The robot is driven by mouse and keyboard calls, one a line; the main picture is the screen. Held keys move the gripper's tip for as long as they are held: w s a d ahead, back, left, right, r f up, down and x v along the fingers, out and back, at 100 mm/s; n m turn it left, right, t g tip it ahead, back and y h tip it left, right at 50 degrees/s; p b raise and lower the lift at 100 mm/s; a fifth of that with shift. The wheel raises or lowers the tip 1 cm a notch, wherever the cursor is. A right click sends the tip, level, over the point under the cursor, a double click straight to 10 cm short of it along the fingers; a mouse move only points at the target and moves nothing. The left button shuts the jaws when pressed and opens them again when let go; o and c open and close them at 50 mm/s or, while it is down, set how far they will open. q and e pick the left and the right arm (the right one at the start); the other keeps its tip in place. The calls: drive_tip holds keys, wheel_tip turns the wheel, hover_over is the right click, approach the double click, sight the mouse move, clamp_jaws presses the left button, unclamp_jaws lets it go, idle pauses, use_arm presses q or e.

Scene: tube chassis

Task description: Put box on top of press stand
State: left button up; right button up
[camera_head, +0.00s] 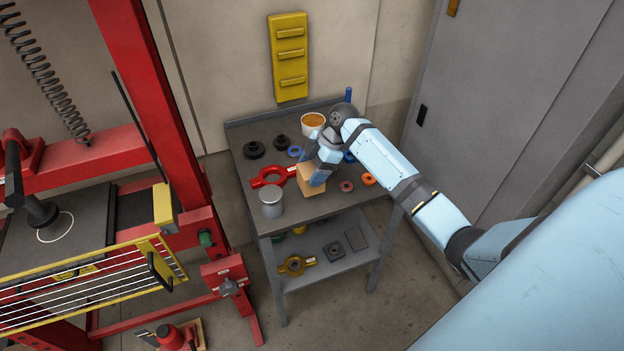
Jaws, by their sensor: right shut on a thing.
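The box (309,184) is a small tan cardboard-coloured block on or just above the grey table; I cannot tell if it touches the top. My right gripper (318,177) is shut on it from above, and its fingers and wrist hide part of the box. The red press stand (150,110) is at the left, with a dark bed (85,233) carrying a ring mark and a ram above it. My left gripper is not in view.
A yellow wire guard (90,285) fronts the press. A grey cabinet (480,100) stands at right.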

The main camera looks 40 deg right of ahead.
drive_tip(key=shift+f, duration=2.3)
drive_tip(key=shift+f, duration=0.1)
drive_tip(key=o, duration=1.1)
drive_tip(key=v, duration=1.2)
drive_tip(key=shift+b, duration=0.35)
